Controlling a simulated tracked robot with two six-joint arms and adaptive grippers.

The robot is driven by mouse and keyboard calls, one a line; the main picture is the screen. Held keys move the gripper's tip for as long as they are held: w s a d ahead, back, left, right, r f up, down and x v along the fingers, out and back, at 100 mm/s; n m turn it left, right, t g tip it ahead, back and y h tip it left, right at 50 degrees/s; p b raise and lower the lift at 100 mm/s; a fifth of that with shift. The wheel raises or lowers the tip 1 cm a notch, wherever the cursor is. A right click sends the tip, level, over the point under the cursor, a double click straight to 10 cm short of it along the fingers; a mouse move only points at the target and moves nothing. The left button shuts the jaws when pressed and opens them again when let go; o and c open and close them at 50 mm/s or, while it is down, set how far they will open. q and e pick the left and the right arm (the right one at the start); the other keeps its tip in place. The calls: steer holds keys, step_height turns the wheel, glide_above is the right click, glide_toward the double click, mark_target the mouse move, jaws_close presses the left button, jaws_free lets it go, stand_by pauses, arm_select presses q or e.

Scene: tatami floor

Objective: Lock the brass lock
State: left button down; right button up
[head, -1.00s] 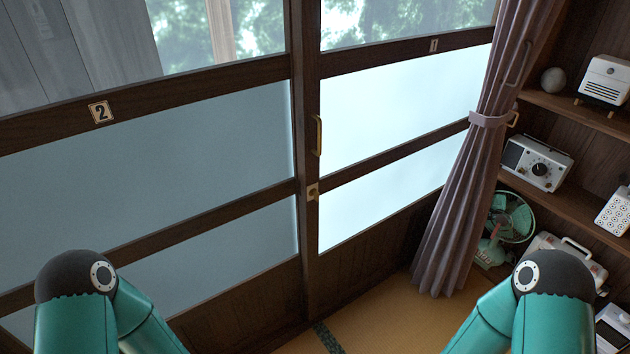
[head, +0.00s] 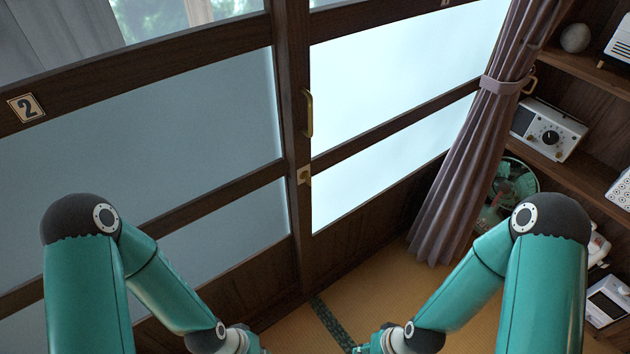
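My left arm comes in from the left and my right arm from the right, both bent down and inward below the lock. Their wrists show at the bottom edge, but both grippers are out of view. Nothing touches the lock.
A tied mauve curtain (head: 474,150) hangs right of the doors. Tatami floor (head: 375,290) lies open before the doors.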

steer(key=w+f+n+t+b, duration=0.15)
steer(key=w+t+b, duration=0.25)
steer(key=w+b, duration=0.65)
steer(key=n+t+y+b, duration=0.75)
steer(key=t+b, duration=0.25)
steer(key=b, duration=0.8)
glide_toward(311, 181)
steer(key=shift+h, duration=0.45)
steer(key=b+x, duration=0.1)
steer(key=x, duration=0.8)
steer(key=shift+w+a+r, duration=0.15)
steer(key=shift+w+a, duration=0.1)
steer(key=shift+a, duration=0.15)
